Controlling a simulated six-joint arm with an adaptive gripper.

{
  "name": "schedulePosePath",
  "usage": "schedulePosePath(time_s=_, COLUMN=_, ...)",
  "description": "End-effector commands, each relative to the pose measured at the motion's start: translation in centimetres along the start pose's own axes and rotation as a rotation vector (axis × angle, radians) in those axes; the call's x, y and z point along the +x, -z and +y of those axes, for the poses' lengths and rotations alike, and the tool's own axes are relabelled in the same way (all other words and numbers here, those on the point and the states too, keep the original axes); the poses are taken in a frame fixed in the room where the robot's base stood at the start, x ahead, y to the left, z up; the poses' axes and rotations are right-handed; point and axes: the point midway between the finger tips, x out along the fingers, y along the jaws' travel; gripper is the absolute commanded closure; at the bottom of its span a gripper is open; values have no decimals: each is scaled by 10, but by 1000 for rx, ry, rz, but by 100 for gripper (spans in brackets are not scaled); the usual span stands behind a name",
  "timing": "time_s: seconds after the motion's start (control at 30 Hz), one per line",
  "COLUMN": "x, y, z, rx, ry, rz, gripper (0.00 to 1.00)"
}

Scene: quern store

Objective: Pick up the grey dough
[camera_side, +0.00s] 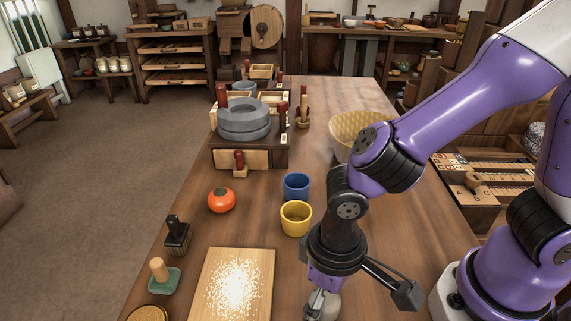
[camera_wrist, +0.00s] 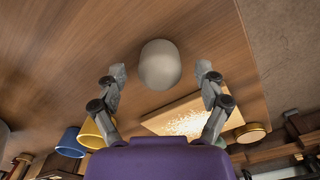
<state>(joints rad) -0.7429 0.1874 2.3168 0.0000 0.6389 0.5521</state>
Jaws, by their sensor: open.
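The grey dough (camera_wrist: 160,65) is a smooth, pale grey rounded lump on the wooden table. In the wrist view it lies just ahead of my gripper (camera_wrist: 161,73), centred between the two fingertips, with visible gaps on both sides. My gripper is open and empty. In the side view my gripper (camera_side: 321,300) points down at the bottom edge of the picture, right of the floured board. The dough also shows there, partly, as a pale grey shape (camera_side: 331,306) beside the fingers; its lower part is cut off.
A floured wooden board (camera_side: 209,300) lies left of my gripper. A yellow cup (camera_side: 296,219), a blue cup (camera_side: 296,186) and an orange-red tomato (camera_side: 221,200) stand behind it. Small stamps stand at the left. A stone quern (camera_side: 243,121) and woven basket are farther back.

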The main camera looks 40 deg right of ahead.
Motion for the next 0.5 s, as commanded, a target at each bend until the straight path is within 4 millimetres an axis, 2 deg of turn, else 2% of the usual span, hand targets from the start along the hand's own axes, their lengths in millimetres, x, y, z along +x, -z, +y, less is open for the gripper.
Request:
schedulePosePath(time_s=0.13, x=15, y=0, z=0, rx=0, ry=-1, rz=-1, gripper=18)
schedulePosePath(time_s=0.37, x=17, y=0, z=0, rx=0, ry=1, rz=2, gripper=18)
schedulePosePath(time_s=0.47, x=17, y=0, z=0, rx=0, ry=1, rz=1, gripper=62)
schedulePosePath(time_s=0.5, x=17, y=0, z=0, rx=0, ry=1, rz=1, gripper=82)
